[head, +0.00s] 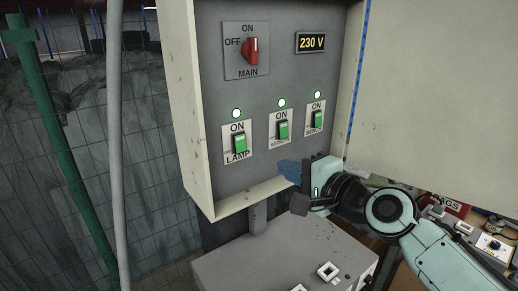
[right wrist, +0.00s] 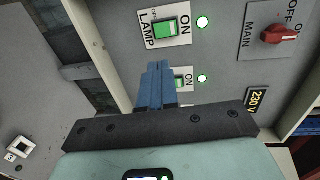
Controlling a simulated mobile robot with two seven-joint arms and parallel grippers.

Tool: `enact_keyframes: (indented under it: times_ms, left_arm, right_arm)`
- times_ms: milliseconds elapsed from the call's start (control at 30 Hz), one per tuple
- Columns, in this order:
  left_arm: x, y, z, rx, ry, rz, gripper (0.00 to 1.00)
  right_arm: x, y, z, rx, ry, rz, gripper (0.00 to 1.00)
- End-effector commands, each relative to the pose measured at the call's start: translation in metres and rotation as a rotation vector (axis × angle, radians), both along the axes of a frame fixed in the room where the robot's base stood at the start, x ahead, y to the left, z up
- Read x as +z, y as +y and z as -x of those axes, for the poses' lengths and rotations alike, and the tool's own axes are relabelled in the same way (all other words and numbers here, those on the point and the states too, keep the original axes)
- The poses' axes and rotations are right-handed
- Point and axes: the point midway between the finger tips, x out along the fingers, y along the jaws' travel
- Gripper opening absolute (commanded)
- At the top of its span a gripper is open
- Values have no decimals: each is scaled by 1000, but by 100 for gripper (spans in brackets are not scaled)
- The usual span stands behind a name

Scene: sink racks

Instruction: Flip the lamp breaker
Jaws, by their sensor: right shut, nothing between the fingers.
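The lamp breaker (head: 239,144) is a green rocker on a white plate marked ON and LAMP, at the lower left of the grey panel, with a lit lamp above it. It also shows near the top of the right wrist view (right wrist: 165,30). My right gripper (head: 282,170) is at the panel's lower part, below the middle breaker (head: 282,130) and to the right of the lamp breaker, apart from it. Its blue fingers (right wrist: 157,85) are shut and empty, and in the right wrist view they partly hide the middle breaker. My left gripper is not in view.
The red MAIN switch (head: 251,50), the 230 V display (head: 311,42) and the BENCH breaker (head: 317,120) are on the same panel. The cabinet's open door (head: 440,90) stands at the right. A grey box (head: 240,272) is below. A pole (head: 115,140) is at the left.

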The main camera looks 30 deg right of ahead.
Motion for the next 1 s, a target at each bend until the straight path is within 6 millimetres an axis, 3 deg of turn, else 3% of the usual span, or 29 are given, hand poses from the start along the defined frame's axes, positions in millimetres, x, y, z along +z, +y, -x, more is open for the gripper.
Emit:
enact_keyframes:
  times_ms: [333, 467, 1000]
  left_arm:
    - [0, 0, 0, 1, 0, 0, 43]
    - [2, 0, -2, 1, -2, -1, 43]
    - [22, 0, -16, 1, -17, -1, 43]
  right_arm:
    - [1, 0, 0, 1, -1, 0, 0]
    - [-1, 1, -10, 3, 1, -1, 0]
    - [-15, 10, -113, 2, 1, -1, 0]
